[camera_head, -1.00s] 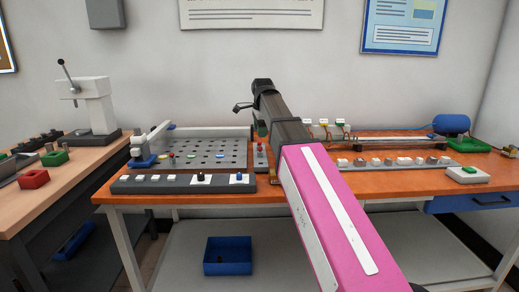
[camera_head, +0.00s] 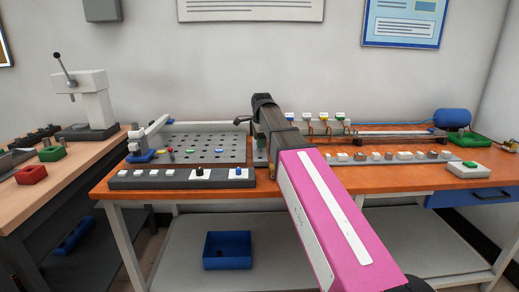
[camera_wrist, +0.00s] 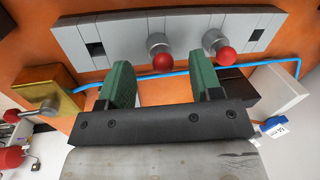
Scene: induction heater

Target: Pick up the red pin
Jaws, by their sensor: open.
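In the wrist view, two red ball-tipped pins with grey metal collars stand in a grey strip: a left red pin (camera_wrist: 163,62) and a right red pin (camera_wrist: 226,56). I cannot tell which one the task means. My gripper (camera_wrist: 160,76) has its two green fingers apart with nothing between them. The left red pin shows beyond the gap between the fingertips, and the right one lies beyond the right finger. In the head view, my gripper's wrist end (camera_head: 263,110) is over the orange bench, right of the perforated plate (camera_head: 210,140); the fingers are hidden there.
A brass block (camera_wrist: 50,90) is left of the fingers, with a red knob (camera_wrist: 12,115) beyond it. A blue cable (camera_wrist: 180,74) runs along the grey strip. A white block (camera_wrist: 280,95) is at the right. In the head view, a button panel (camera_head: 180,178) lies along the bench front.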

